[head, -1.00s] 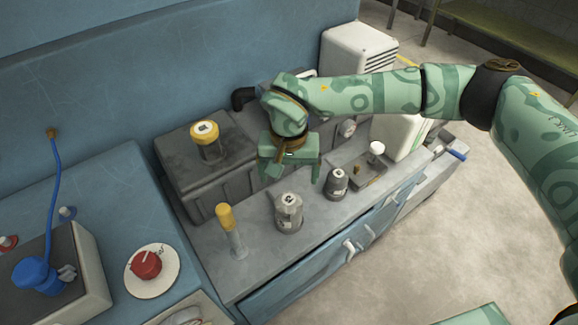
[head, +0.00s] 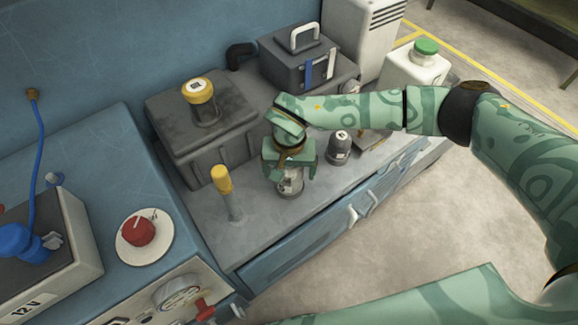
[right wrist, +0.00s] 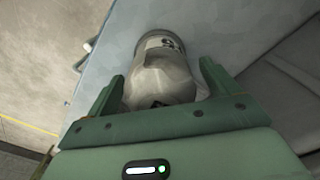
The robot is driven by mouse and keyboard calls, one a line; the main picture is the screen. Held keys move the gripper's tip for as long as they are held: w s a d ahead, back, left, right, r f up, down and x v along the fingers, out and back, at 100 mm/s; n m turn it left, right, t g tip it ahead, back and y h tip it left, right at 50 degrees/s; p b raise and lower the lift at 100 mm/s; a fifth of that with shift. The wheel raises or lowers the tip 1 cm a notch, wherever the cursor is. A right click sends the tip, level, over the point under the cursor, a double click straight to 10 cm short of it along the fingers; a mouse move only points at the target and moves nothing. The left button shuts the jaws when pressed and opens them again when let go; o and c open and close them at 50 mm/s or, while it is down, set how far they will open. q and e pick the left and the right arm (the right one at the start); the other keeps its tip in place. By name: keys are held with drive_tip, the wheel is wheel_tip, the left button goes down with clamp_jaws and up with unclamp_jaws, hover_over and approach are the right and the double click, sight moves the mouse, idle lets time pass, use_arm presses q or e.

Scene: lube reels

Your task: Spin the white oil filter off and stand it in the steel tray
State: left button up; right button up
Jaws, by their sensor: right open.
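A pale grey-white canister with a dark mark, seemingly the white oil filter (head: 291,184), stands upright near the front of the grey bench; its top is hidden under my right gripper (head: 290,170) in the head view. In the right wrist view the canister (right wrist: 165,78) lies between the two green fingers of my open right gripper (right wrist: 162,72), with gaps showing beside it. A small grey tray (head: 374,143), perhaps the steel tray, is right of it, partly hidden by my right arm. My left gripper is out of view.
A smaller dark grey canister (head: 340,146) stands close right of the gripper. A yellow-handled post (head: 226,190) stands to the left. A yellow-topped canister (head: 201,105) sits on a dark box behind. A white green-capped jug (head: 417,65) stands beyond my arm.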

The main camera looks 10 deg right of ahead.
drive_tip(key=c, duration=1.3)
drive_tip(key=shift+o, duration=0.2)
drive_tip(key=n+b, duration=0.1)
drive_tip(key=n, duration=0.3)
drive_tip(key=shift+f+n, duration=0.1)
drive_tip(key=shift+n, duration=0.5)
drive_tip(key=n+b, duration=0.1)
drive_tip(key=n, duration=0.2)
drive_tip(key=shift+n, duration=1.1)
drive_tip(key=o, duration=1.3)
drive_tip(key=shift+c, duration=0.2)
